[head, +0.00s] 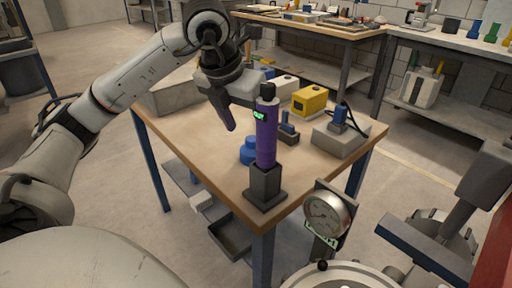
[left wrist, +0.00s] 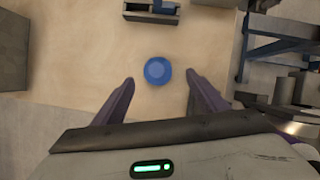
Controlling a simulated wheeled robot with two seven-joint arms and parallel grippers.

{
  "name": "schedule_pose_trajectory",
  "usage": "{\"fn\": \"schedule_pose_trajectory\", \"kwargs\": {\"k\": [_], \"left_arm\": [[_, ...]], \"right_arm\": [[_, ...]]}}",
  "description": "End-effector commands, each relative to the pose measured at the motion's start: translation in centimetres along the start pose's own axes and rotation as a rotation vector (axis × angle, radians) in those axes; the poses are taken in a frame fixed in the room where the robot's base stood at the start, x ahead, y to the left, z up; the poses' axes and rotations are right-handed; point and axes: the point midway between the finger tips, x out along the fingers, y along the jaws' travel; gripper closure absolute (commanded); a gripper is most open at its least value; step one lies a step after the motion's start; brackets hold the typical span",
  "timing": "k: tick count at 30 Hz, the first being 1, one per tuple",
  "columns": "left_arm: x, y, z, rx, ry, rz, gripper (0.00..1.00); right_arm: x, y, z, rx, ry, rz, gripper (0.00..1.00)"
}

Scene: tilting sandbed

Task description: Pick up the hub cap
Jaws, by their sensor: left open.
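The hub cap seems to be the round blue piece (head: 248,152) lying on the wooden table in the head view. In the left wrist view the blue disc (left wrist: 158,71) shows from above, between the two fingertips in the picture. My left gripper (head: 245,122) is over the table, pointing down, with purple fingers spread. The left wrist view shows it open and empty (left wrist: 160,78); its height above the disc is hard to tell. In the head view a purple cylinder hides part of it. I make out no right gripper.
The purple cylinder (head: 266,135) stands in a dark holder (head: 265,186) at the table's near corner. A yellow box (head: 310,100), a grey block with a blue part (head: 340,139) and a small dark fixture (head: 288,134) lie beyond. A gauge (head: 327,213) stands in front.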

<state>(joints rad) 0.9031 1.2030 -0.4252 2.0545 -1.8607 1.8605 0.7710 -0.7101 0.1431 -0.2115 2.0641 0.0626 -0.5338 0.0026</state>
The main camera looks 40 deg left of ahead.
Motion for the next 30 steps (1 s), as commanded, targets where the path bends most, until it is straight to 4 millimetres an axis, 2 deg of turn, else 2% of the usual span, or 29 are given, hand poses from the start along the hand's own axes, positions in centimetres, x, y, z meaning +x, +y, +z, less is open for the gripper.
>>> {"fn": "schedule_pose_trajectory", "kwargs": {"k": [1,8,15,19,25,30], "left_arm": [[0.9,0.0,-0.1,-0.001,0.003,-0.001,0.33],[2.7,0.2,-0.1,0.0,0.002,-0.001,0.33],[6.1,0.6,0.0,0.001,0.001,-0.001,0.33],[6.8,0.6,0.1,0.001,0.0,-0.002,0.33],[6.8,0.6,0.1,0.001,-0.001,-0.002,0.33],[6.8,0.6,0.1,0.001,-0.001,-0.002,0.6]], "right_arm": [[0.1,0.0,0.5,0.003,-0.005,-0.001,0.61],[0.3,-0.1,0.5,0.007,0.001,-0.003,0.61],[0.6,-0.1,0.3,0.014,0.016,-0.005,0.61],[0.5,-0.2,-0.3,0.015,0.029,-0.006,0.61],[0.4,-0.2,-0.3,0.016,0.03,-0.007,0.61],[0.4,-0.2,0.0,0.016,0.024,-0.007,0.61]]}}
